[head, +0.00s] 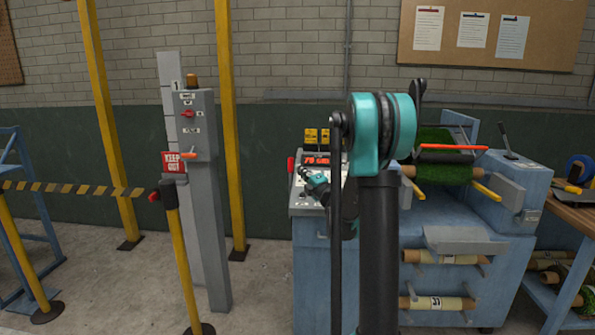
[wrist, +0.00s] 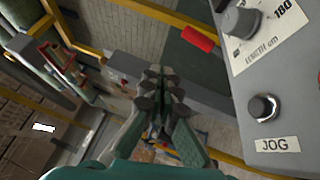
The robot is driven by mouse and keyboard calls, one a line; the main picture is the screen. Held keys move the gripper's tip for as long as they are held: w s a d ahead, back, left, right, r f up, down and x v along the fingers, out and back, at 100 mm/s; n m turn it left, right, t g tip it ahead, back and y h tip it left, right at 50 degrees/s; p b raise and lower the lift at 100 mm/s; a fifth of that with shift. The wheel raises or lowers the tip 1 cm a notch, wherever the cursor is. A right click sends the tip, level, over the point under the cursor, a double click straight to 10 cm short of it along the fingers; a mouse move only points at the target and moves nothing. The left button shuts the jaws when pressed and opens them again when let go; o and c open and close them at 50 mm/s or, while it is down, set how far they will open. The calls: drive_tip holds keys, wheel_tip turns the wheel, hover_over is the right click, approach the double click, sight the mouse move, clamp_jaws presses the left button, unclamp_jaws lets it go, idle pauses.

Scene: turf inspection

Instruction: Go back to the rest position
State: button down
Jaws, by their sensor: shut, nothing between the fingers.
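My gripper (head: 303,172) is at the sloped control panel (head: 307,208) of the blue machine, left of my upright arm in the head view. Its teal and dark fingers are small there and partly merge with the panel. In the wrist view my gripper (wrist: 163,88) has its dark fingertips together and empty. The panel's grey face (wrist: 285,85) is to the right of the fingers, with a gap visible in the picture. It bears a black knob (wrist: 263,108) above a JOG label (wrist: 278,145) and a grey length knob (wrist: 240,20).
The blue machine (head: 460,270) holds a green turf roll (head: 445,172) right of my arm. A red handle (wrist: 198,38) sticks out near the fingers. A grey switch post (head: 205,230), yellow poles (head: 225,120) and a striped barrier (head: 75,189) stand left. Bare floor (head: 255,285) lies between.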

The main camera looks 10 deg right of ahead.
idle(0.3)
drive_tip(key=s+d+f+m+g+h, duration=0.2)
drive_tip(key=s+d+f+m+h, duration=0.15)
drive_tip(key=s+m+h, duration=0.35)
drive_tip(key=s+d+f+m+g+h, duration=0.3)
drive_tip(key=s+d+m+h, duration=0.15)
drive_tip(key=s+m, duration=0.5)
drive_tip(key=s+a+f+m+g+y, duration=0.1)
drive_tip(key=s+a+f+m+g, duration=0.1)
drive_tip(key=s+f, duration=0.4)
drive_tip(key=s+a+f+m+g+y, duration=0.2)
drive_tip(key=s+f, duration=0.4)
drive_tip(key=s, duration=0.7)
drive_tip(key=s+a+f+m+g+y, duration=0.1)
drive_tip(key=s+a+f+m+g, duration=0.2)
drive_tip(key=s, duration=0.6)
wheel_tip(320, 180, down, 3)
drive_tip(key=a+g, duration=0.1)
drive_tip(key=g, duration=0.1)
drive_tip(key=shift+s+a+g, duration=0.2)
drive_tip(key=shift+a+g, duration=0.05)
drive_tip(key=shift+g, duration=0.15)
drive_tip(key=c, duration=2.3)
unclamp_jaws()
drive_tip(key=shift+y, duration=0.25)
